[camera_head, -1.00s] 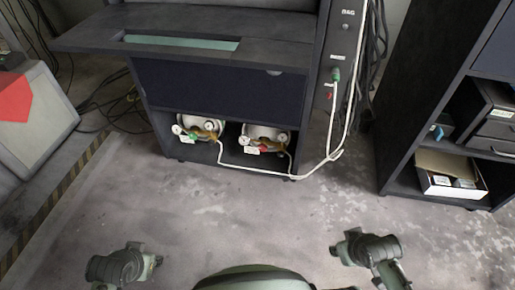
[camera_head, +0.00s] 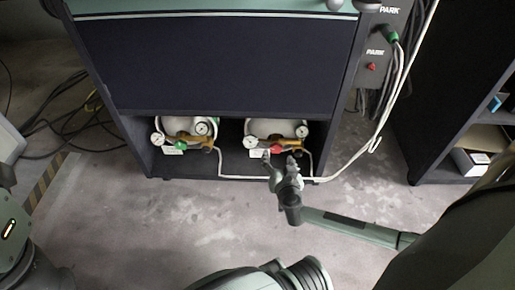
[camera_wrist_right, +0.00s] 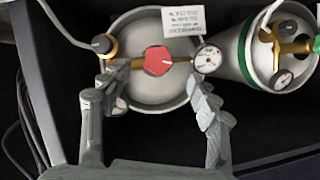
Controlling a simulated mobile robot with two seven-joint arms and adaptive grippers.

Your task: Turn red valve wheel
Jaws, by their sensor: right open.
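The red valve wheel (camera_head: 274,148) is on a brass fitting at the front of the right gas cylinder (camera_head: 284,128), in the cabinet's low open bay. In the right wrist view the red wheel (camera_wrist_right: 158,61) sits between and beyond my open fingers, near the middle top. My right gripper (camera_head: 281,160) is open just in front of the wheel; its two fingers (camera_wrist_right: 158,105) stand either side of the cylinder's round end in the wrist view. I cannot tell whether a finger touches anything. My left gripper is not in view; part of my left arm shows at the left edge.
A second cylinder with a green valve wheel (camera_head: 181,145) stands left in the same bay. Gauges and a white tag (camera_wrist_right: 183,20) flank the red wheel. A white hose (camera_head: 350,165) runs to the side panel.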

